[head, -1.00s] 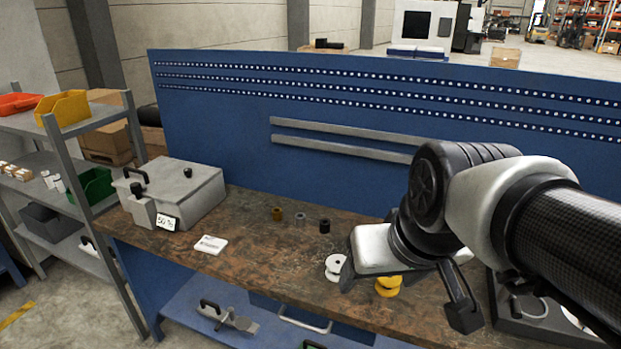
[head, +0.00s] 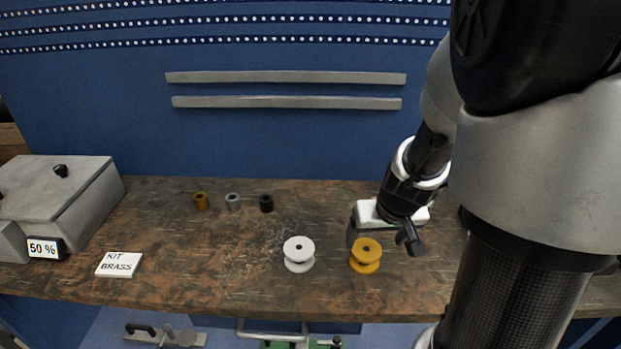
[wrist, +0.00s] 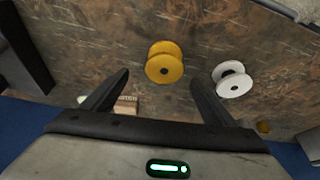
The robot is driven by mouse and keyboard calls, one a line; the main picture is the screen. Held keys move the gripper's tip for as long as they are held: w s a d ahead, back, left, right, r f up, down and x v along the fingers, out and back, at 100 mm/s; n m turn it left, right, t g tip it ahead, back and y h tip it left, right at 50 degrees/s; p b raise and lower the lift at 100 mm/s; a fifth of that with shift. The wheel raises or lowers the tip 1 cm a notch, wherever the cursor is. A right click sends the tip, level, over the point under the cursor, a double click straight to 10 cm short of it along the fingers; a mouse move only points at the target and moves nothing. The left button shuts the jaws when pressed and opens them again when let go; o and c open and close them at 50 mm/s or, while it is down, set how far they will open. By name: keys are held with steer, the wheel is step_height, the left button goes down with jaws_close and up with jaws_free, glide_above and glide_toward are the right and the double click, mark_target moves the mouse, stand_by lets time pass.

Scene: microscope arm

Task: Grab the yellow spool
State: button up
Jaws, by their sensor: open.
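The yellow spool (head: 365,257) stands upright on the brown worktop, right of the white spool (head: 299,254). My gripper (head: 381,240) is open and empty, just above and behind the yellow spool in the head view. In the wrist view the yellow spool (wrist: 165,63) appears beyond and between the two open fingertips (wrist: 160,82), apart from both. The white spool (wrist: 231,79) shows just outside the right finger there.
Three small bushings stand farther back: brass (head: 201,201), grey (head: 233,201) and black (head: 266,202). A blue panel (head: 280,145) rises behind the worktop (head: 220,270).

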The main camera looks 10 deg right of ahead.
mark_target(366, 248)
steer(key=x, duration=0.2)
steer(key=b+x, duration=0.1)
steer(key=x, duration=0.2)
steer(key=b+x, duration=0.1)
steer(key=x, duration=0.1)
steer(key=shift+w+a+f, duration=0.25)
steer(key=shift+w+a, duration=0.05)
steer(key=shift+a, duration=0.1)
steer(key=shift+r, duration=0.1)
steer(key=c, duration=1.1)
